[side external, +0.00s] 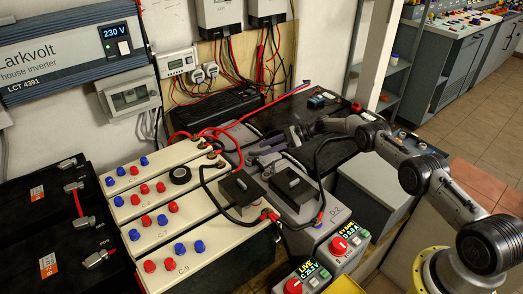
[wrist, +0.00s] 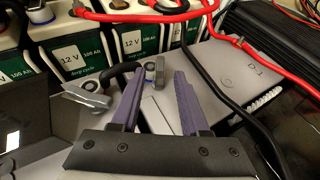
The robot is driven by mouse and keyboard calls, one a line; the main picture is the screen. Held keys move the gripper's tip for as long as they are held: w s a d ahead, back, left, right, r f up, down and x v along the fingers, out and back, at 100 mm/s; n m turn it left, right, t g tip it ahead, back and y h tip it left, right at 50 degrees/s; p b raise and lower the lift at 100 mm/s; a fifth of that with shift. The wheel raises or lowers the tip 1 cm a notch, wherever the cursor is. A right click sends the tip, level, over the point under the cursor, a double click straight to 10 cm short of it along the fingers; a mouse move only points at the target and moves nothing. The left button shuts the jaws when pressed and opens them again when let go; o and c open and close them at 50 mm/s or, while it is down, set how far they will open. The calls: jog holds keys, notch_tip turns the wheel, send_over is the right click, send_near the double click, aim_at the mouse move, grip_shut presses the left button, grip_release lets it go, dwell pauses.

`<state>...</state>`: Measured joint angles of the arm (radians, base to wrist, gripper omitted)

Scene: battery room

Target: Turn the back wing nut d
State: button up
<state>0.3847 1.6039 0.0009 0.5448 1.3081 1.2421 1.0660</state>
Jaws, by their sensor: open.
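My gripper (wrist: 160,78) is open, its two purple fingers pointing away from me over the grey battery top (wrist: 222,72). A grey wing nut (wrist: 154,68) with a blue-ringed post and a black cable shows between the fingertips; I cannot tell whether the fingers reach down around it. A second grey winged piece (wrist: 86,96) lies left of the left finger, clear of it. In the side external view my gripper (side external: 268,152) is low over the back of the grey battery row, and the nut there is too small to make out.
Cream-topped batteries (side external: 165,190) with red and blue caps stand to the left. Black boxes with handles (side external: 241,188) sit in front. Red and black cables (wrist: 195,62) run close to the right finger. A black finned unit (wrist: 285,40) stands behind right.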

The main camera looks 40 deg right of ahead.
jog(key=v, duration=1.1)
